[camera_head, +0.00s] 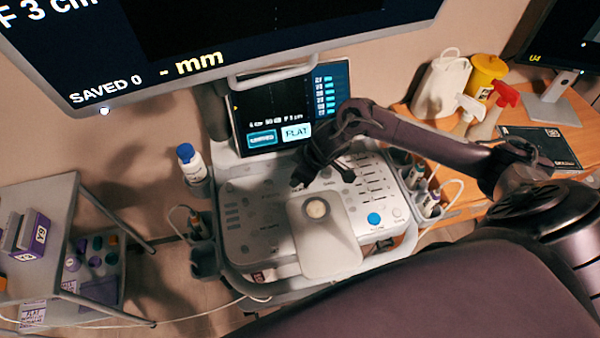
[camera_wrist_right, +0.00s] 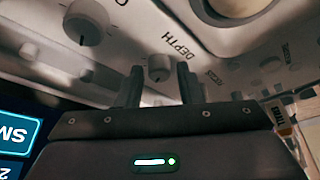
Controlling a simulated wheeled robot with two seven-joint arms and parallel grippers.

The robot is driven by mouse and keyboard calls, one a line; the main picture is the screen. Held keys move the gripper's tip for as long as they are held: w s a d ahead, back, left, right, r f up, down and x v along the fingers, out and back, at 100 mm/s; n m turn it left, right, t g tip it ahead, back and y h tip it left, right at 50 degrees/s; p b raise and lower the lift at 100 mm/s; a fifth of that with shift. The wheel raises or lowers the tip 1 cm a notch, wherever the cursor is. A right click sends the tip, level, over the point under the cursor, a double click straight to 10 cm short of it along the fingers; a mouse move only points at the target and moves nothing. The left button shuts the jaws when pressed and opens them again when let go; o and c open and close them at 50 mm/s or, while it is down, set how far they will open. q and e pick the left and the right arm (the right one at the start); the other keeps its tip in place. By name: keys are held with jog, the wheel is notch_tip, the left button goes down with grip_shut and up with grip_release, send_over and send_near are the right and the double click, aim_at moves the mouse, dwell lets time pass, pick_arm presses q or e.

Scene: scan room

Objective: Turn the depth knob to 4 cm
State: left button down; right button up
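The depth knob (camera_wrist_right: 158,68) is a small grey knob beside the printed word DEPTH in the right wrist view. My right gripper (camera_wrist_right: 160,76) is open, its two dark fingers appearing on either side of that knob; I cannot tell whether they touch it. In the head view my right gripper (camera_head: 318,172) is over the upper part of the console (camera_head: 265,225) and appears to hide the knob. The small touch screen (camera_head: 290,108) has a line of settings too small to read surely. The large monitor (camera_head: 200,30) shows "F 3 cm", "SAVED 0" and "- mm". My left gripper is not in view.
A larger knob (camera_wrist_right: 88,22) is near the depth knob. A bottle (camera_head: 190,162) stands left; bottles and a jug (camera_head: 442,85) stand right.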

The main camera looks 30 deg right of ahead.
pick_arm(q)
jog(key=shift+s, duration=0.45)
pick_arm(e)
jog(key=c, duration=0.7)
jog(key=shift+o, duration=0.2)
jog(key=shift+n, duration=0.3)
jog(key=shift+w+r+n+y, duration=0.1)
jog(key=shift+n+y, duration=0.2)
jog(key=shift+n, duration=0.3)
jog(key=shift+n+g, duration=0.4)
jog(key=shift+n, duration=0.4)
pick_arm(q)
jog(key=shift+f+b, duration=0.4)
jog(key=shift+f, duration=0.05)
pick_arm(e)
jog(key=shift+w+d+n+g+y, duration=0.1)
jog(key=shift+n+g+y, duration=0.25)
jog(key=shift+n, duration=0.75)
jog(key=shift+w+n+g+y, duration=0.1)
jog(key=shift+n+g+y, duration=0.25)
jog(key=shift+n, duration=0.75)
grip_shut()
jog(key=o, duration=1)
grip_release()
jog(key=shift+s, duration=0.1)
